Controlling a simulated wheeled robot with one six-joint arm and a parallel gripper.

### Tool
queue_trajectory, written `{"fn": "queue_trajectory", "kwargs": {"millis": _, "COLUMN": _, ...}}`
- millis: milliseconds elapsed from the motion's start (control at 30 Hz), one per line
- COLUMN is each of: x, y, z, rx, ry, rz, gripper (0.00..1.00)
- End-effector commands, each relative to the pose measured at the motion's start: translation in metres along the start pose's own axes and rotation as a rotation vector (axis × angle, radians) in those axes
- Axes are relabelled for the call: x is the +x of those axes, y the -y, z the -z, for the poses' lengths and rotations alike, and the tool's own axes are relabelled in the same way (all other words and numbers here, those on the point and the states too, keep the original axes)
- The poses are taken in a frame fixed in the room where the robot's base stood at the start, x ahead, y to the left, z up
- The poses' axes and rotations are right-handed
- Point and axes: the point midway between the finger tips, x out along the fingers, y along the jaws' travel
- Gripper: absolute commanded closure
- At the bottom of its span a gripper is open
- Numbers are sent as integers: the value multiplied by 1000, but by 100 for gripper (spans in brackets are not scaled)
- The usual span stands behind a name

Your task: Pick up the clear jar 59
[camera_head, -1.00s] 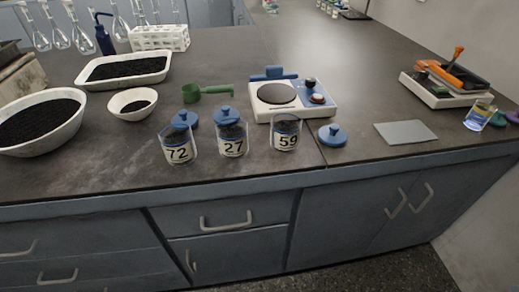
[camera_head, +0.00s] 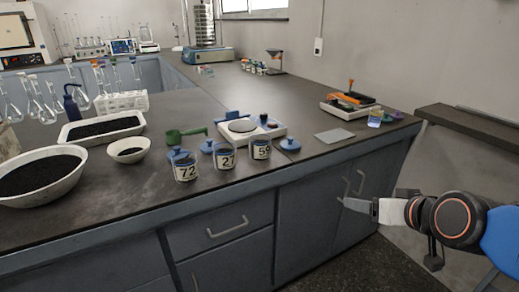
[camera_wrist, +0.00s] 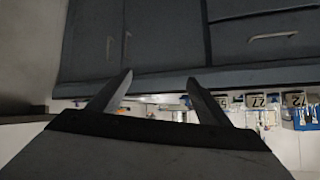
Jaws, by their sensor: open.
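The clear jar 59 (camera_head: 260,151) stands upright near the counter's front edge in the head view, with dark granules in it and a white label. Jar 27 (camera_head: 225,158) and jar 72 (camera_head: 185,169) stand in a row to its left. A blue knobbed lid (camera_head: 290,144) lies on the counter to its right. My gripper (camera_head: 345,203) is in front of the cabinet doors, right of jar 59 and lower than the countertop in the picture, apart from every jar. In the wrist view my gripper (camera_wrist: 160,80) shows two spread fingers with nothing between them.
A grey flat plate (camera_head: 334,136) lies to the right. The cabinet front (camera_head: 300,225) drops below the counter edge.

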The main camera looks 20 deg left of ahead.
Motion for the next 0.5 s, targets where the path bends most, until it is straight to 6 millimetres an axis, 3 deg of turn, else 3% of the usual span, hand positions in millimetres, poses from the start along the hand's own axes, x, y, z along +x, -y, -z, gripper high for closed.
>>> {"fn": "queue_trajectory", "kwargs": {"millis": 33, "x": 12, "y": 17, "z": 8, "rx": -13, "ry": -29, "rz": 24, "gripper": 29}}
{"fn": "queue_trajectory", "kwargs": {"millis": 233, "x": 48, "y": 74, "z": 39, "rx": -43, "ry": -176, "rz": 75, "gripper": 29}}
{"fn": "queue_trajectory", "kwargs": {"millis": 500, "x": 80, "y": 151, "z": 60, "rx": -74, "ry": -356, "rz": 84, "gripper": 29}}
